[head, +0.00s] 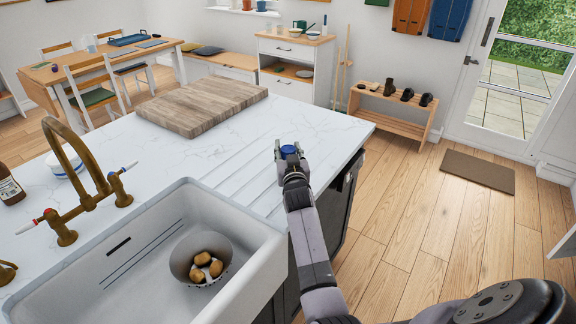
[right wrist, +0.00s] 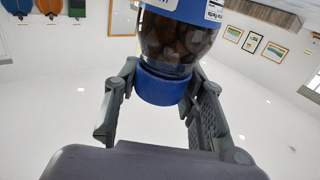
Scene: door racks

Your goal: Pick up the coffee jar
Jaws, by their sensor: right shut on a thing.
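The coffee jar (right wrist: 175,40) shows large at the top middle of the right wrist view, with a clear body, dark brown contents, a blue and white label and a blue lid (right wrist: 160,86). In the head view only a small blue part of the jar (head: 288,149) shows; the rest is hidden by the gripper. My right gripper (head: 290,155) is shut on the jar, with its fingers on both sides of it, above the near right part of the white counter. My left gripper is not in view.
The white counter (head: 300,122) bears a wooden board (head: 203,104). A white sink (head: 130,262) holds a bowl (head: 184,262) of brown round items, beside a brass tap (head: 72,165). A dark bottle (head: 9,187) stands far left.

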